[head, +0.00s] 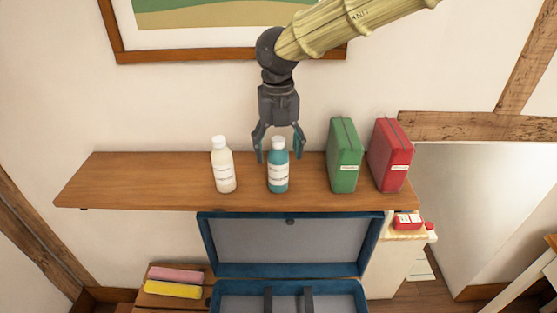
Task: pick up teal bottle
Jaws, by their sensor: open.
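The teal bottle (278,172) stands upright on the wooden shelf (120,180). It has a white cap and a white label. My gripper (279,156) points down over it with its fingers open, one on each side of the bottle's cap and upper part in the picture. I cannot tell whether the fingers touch the bottle or how far apart in depth they are.
A cream bottle (223,167) stands to the left on the shelf. A green box (344,157) and a red box (390,157) stand to the right. An open blue case (207,250) is below the shelf. A picture frame (180,52) hangs on the wall behind.

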